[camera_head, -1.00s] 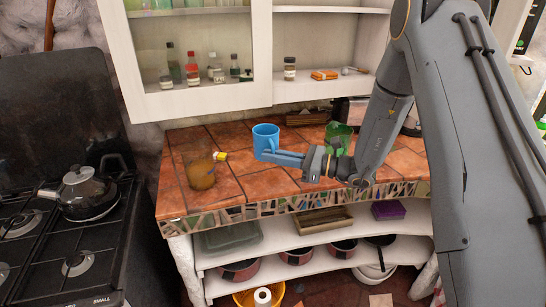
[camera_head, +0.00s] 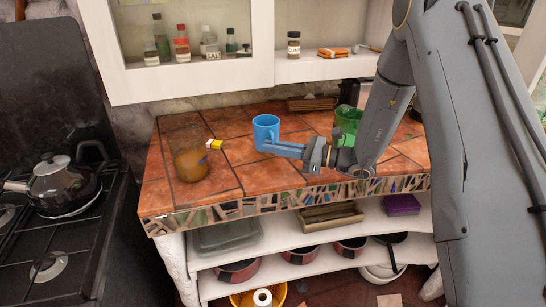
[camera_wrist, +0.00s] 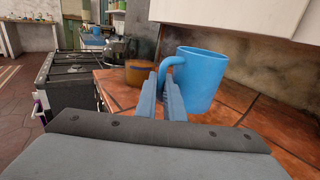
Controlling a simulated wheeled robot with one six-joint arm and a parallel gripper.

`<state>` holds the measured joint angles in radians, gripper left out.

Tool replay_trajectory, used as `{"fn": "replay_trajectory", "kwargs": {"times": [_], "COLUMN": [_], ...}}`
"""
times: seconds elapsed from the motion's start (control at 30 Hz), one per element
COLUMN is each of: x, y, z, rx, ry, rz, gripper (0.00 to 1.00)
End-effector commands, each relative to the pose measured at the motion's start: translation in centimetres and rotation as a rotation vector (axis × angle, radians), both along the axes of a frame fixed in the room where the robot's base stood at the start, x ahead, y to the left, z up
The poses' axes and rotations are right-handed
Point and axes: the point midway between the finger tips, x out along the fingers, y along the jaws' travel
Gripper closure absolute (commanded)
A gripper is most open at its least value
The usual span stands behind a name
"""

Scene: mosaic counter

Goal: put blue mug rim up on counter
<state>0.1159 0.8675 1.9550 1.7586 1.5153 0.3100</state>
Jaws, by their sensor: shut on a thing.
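The blue mug (camera_head: 266,128) stands upright, rim up, at the middle of the tiled counter (camera_head: 262,180). In the wrist view the mug (camera_wrist: 201,80) is just right of the fingers, with its handle toward them. My gripper (camera_head: 266,147) reaches in from the right, low beside the mug's near side. In the wrist view my gripper (camera_wrist: 168,72) has its fingers close together, shut on the mug's handle (camera_wrist: 166,66). The mug's base seems to rest on the tiles; any small gap is too small to tell.
A green container (camera_head: 347,122) is behind my wrist. The stove with a kettle (camera_head: 50,180) is left of the counter. Free tiles lie in front of the mug.

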Motion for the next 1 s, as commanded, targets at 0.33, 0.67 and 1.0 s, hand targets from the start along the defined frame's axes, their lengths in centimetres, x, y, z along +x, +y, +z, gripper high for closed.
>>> {"fn": "replay_trajectory", "kwargs": {"times": [0.33, 0.67, 1.0], "x": [0.5, 0.5, 0.5], "y": [0.0, 0.2, 0.1], "z": [-2.0, -3.6, -5.7], "rx": [0.001, 0.001, 0.001], "ry": [-0.001, 0.001, -0.001], "rz": [0.001, 0.003, 0.002], "gripper": [1.0, 1.0, 1.0]}}
